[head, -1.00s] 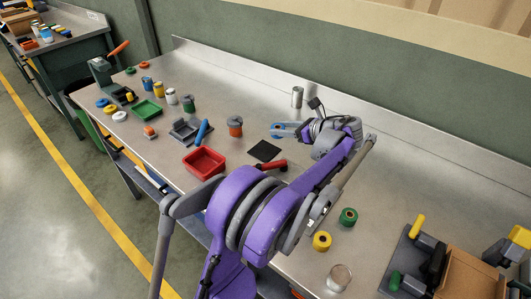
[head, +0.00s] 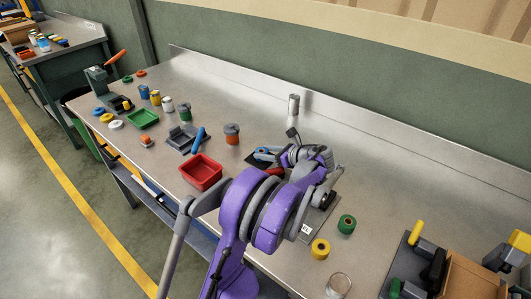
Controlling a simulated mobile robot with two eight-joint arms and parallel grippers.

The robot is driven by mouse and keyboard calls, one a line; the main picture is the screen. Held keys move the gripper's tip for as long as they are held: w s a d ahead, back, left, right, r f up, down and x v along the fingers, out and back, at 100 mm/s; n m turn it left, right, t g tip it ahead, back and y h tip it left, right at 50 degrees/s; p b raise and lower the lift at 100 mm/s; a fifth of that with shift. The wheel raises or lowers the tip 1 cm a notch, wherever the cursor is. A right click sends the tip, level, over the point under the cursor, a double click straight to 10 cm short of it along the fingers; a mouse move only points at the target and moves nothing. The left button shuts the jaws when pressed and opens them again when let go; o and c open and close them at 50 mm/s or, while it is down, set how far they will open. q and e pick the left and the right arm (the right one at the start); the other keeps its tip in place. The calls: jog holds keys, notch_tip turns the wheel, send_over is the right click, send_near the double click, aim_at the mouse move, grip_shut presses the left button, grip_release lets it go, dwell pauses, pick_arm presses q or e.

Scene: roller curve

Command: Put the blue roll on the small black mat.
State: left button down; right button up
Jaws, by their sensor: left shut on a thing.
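The blue roll (head: 261,150) is held in my left gripper (head: 267,153), in the middle of the head view. The gripper is shut on it. The small black mat (head: 251,160) shows only partly, as the roll, the gripper and a red-handled thing cover or border it. The roll appears at or just above the far part of the mat. I cannot tell whether it touches the mat. My right gripper is not in view.
A red tray (head: 201,187) and an orange-grey spool (head: 232,134) stand left of the mat. A red handle (head: 274,172) lies close by its near side. A green roll (head: 346,224) and a yellow roll (head: 320,249) stand to the right. A metal cylinder (head: 293,104) stands behind.

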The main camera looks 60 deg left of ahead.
pick_arm(q)
jog(key=shift+f, duration=0.2)
jog(key=shift+c, duration=1.4)
grip_release()
jog(key=shift+r, duration=0.2)
jog(key=shift+d+r, duration=0.15)
jog(key=shift+d, duration=0.05)
jog(key=v, duration=1.1)
jog(key=shift+w+d+r+b, duration=0.1)
jog(key=shift+d+r+b, duration=0.05)
jog(key=shift+d+b, duration=0.15)
